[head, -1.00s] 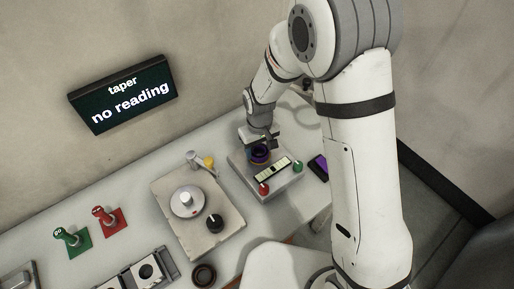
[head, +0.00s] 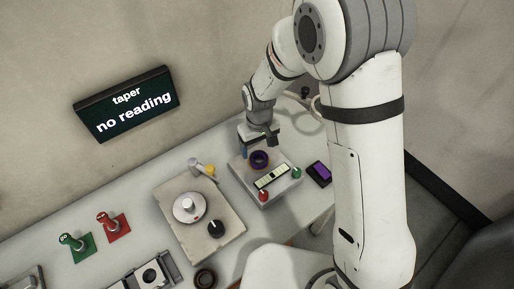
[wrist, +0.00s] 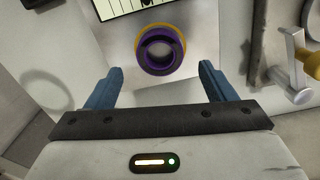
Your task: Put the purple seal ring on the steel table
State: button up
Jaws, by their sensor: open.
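The purple seal ring (head: 259,159) sits on top of a pale instrument block (head: 247,174). In the wrist view the purple ring (wrist: 160,50) lies flat, with a yellow-orange rim showing around its far edge. My gripper (head: 263,139) is open and empty, just behind and above the ring in the head view. In the wrist view its two blue fingers (wrist: 161,70) are spread apart, with the ring ahead of them and clear of both. The long pale grey table (head: 130,215) carries the block; I cannot tell whether it is steel.
The block has a lit display (head: 272,177), a red knob (head: 263,196) and a green knob (head: 296,173). A plate with a round disc (head: 189,207) and a black knob (head: 217,229) stands to the left.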

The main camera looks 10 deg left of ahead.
notch_tip(320, 180, up, 8)
jog(key=p, duration=0.3)
jog(key=shift+f, duration=0.25)
jog(key=s+d+r+m+t, duration=0.1)
jog(key=s+d+r+m, duration=0.2)
jog(key=d+r, duration=0.65)
jog(key=s+d+r+m+t, duration=0.2)
jog(key=s+d+r, duration=0.1)
jog(key=d+r, duration=0.65)
jog(key=s+d+r+m, duration=0.1)
jog(key=s+d+m, duration=0.1)
jog(key=s+d, duration=0.5)
jog(key=shift+s+d+r+m+t, duration=0.2)
jog(key=shift+s+r+m+t, duration=0.2)
jog(key=shift+s, duration=0.5)
jog(key=shift+f, duration=0.1)
